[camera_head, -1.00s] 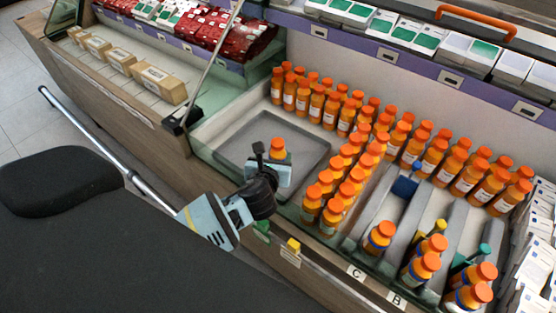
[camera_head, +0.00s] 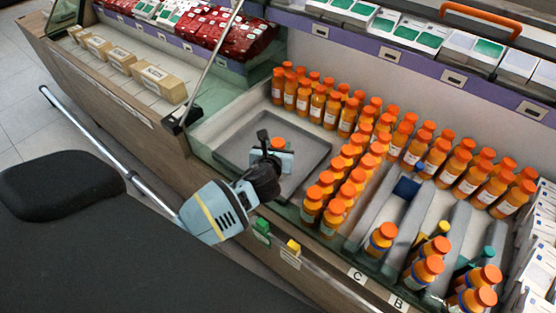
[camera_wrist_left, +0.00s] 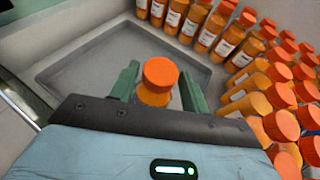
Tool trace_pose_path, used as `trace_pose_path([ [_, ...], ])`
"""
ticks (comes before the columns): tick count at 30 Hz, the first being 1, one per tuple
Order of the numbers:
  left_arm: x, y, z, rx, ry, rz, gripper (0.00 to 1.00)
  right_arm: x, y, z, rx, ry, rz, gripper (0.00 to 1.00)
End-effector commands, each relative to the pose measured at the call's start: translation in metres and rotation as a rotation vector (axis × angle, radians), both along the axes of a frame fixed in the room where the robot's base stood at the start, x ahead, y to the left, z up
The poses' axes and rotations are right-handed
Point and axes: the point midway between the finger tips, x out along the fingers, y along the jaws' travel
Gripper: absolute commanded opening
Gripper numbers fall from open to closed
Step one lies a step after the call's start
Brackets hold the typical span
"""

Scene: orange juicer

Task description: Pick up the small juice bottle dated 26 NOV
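A small orange juice bottle with an orange cap (camera_head: 278,143) stands alone on the grey tray (camera_head: 308,150). My left gripper (camera_head: 272,152) is at this bottle and covers most of its body in the head view. In the left wrist view the bottle (camera_wrist_left: 156,82) stands between the two green fingers of my left gripper (camera_wrist_left: 158,90). The fingers are apart, with a gap visible on each side of the bottle. No date can be read on this bottle, as its label is hidden. My right gripper is not in view.
Several rows of orange bottles (camera_head: 345,195) stand right of and behind the tray. Divided lanes with bottles (camera_head: 382,238) lie further right. A slanted metal post (camera_head: 212,68) rises left of the tray. The rest of the tray is bare.

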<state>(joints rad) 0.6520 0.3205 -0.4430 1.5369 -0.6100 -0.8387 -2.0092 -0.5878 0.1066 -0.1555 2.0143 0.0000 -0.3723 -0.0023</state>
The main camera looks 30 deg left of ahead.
Motion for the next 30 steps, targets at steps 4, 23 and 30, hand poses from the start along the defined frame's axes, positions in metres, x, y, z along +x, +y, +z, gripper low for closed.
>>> trace_pose_path([
  [4,0.0,0.0,0.0,0.0,0.0,0.0,0.26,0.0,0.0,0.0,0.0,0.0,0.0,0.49],
  [23,0.001,0.0,0.012,0.002,-0.005,0.0,0.0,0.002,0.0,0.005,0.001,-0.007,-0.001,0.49],
  [30,0.002,0.0,0.058,0.001,-0.011,0.0,0.0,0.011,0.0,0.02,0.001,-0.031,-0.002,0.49],
])
